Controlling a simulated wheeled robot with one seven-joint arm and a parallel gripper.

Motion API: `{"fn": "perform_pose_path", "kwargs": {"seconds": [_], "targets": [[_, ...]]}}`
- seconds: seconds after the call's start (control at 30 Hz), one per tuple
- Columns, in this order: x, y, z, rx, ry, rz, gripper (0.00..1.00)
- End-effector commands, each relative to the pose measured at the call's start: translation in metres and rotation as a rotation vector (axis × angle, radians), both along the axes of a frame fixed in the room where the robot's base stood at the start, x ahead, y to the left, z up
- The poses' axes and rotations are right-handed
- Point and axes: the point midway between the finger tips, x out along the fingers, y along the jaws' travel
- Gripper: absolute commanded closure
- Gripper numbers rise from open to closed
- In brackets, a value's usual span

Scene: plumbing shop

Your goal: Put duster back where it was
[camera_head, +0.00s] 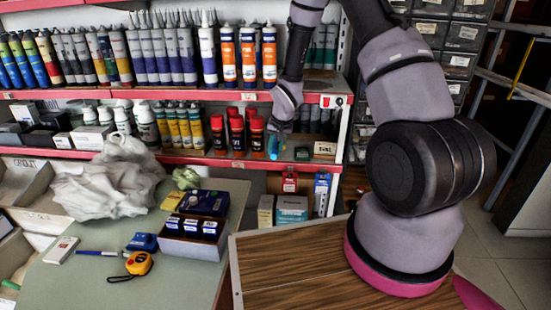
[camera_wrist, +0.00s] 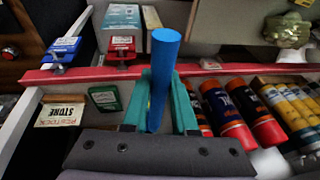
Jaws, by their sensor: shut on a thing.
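My gripper (camera_wrist: 160,78) is shut on a plain blue rod (camera_wrist: 160,85), which I take to be the duster or its handle. The rod stands between the two teal fingers, and one end points toward the wrist camera. No bristles or duster head can be made out. In the head view, my gripper (camera_head: 276,143) is at the lower shelf, just right of the red-capped bottles. A small bit of the blue rod (camera_head: 272,147) shows there. The wrist hides most of the grip in that view.
Red-capped bottles (camera_head: 236,133) stand close left of my gripper. A small sign card (camera_head: 324,149) is to its right. The red shelf edge (camera_head: 237,165) runs below, with hanging tags (camera_head: 290,179). The upper shelf (camera_head: 262,96) holds tubes.

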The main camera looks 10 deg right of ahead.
Motion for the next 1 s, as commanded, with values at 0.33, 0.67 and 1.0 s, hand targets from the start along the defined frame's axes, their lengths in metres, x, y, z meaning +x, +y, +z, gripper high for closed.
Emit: {"fn": "perform_pose_path", "kwargs": {"seconds": [0.33, 0.67, 1.0], "targets": [[0.0, 0.0, -0.038, -0.001, 0.0, 0.003, 1.0], [0.0, 0.0, -0.04, 0.0, 0.0, 0.001, 0.44], [-0.001, -0.001, -0.035, 0.0, -0.002, 0.001, 0.44]]}}
